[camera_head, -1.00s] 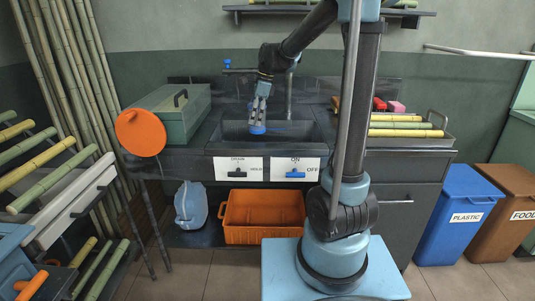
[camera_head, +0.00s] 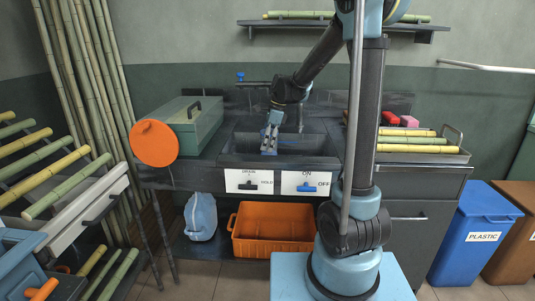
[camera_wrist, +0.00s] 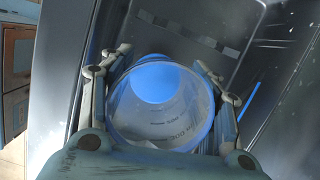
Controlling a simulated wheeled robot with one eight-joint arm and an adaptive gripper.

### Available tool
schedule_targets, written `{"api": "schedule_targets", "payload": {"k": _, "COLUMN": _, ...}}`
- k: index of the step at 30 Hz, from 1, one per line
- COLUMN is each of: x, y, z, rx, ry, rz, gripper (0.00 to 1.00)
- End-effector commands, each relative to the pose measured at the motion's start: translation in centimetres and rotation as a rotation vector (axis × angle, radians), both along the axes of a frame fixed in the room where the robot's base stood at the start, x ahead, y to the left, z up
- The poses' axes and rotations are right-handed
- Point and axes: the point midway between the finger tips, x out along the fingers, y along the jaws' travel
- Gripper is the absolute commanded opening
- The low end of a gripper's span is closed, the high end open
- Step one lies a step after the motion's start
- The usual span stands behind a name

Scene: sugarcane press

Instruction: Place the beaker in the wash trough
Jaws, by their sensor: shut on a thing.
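The beaker (camera_wrist: 160,110) is a clear cup with printed marks and a blue base. In the wrist view I look down into its mouth, and the fingers of my gripper (camera_wrist: 160,95) stand on both sides of it, shut on it. In the head view my gripper (camera_head: 269,143) points down inside the dark wash trough (camera_head: 312,150), near its front left part. The beaker's lower end is hard to make out there, and I cannot tell whether it touches the trough floor.
A green box (camera_head: 190,125) and an orange disc (camera_head: 154,143) stand left of the trough. A tray of cane pieces (camera_head: 425,157) lies to the right. Drain and ON/OFF switch labels (camera_head: 305,183) are on the front. A blue strip (camera_wrist: 250,101) shows beside the gripper.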

Motion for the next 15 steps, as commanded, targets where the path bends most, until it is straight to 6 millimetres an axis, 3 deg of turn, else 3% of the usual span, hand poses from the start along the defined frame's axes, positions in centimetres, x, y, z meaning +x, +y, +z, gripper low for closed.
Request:
{"api": "schedule_targets", "payload": {"k": 9, "x": 0.0, "y": 0.0, "z": -3.6, "rx": 0.0, "ry": 0.0, "rz": 0.0, "gripper": 0.32}}
{"api": "schedule_targets", "payload": {"k": 15, "x": 0.0, "y": 0.0, "z": -4.1, "rx": 0.0, "ry": 0.0, "rz": 0.0, "gripper": 0.32}}
